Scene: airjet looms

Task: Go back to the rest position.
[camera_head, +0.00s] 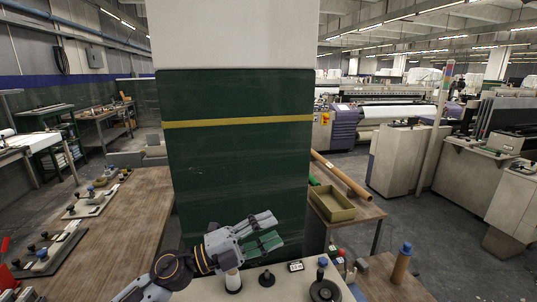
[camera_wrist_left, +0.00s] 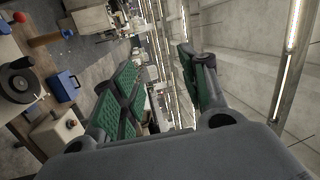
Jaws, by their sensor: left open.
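My left gripper (camera_head: 268,232) reaches in from the bottom in the head view, with green pads on its fingers, in front of the dark green pillar. In the left wrist view its two fingers (camera_wrist_left: 160,85) stand apart with nothing between them. It is above a light panel (camera_head: 205,288) that carries a white-topped knob (camera_head: 233,281), a small black knob (camera_head: 267,278) and a black round handle with a blue top (camera_head: 323,288). My right gripper is not in view.
The pillar (camera_head: 240,150) with a yellow band stands straight ahead. A wooden bench (camera_head: 130,225) with switch plates is at left. A small table at right holds an olive tray (camera_head: 331,204) and a cardboard tube (camera_head: 342,176). Looms (camera_head: 385,110) stand behind, with open floor between.

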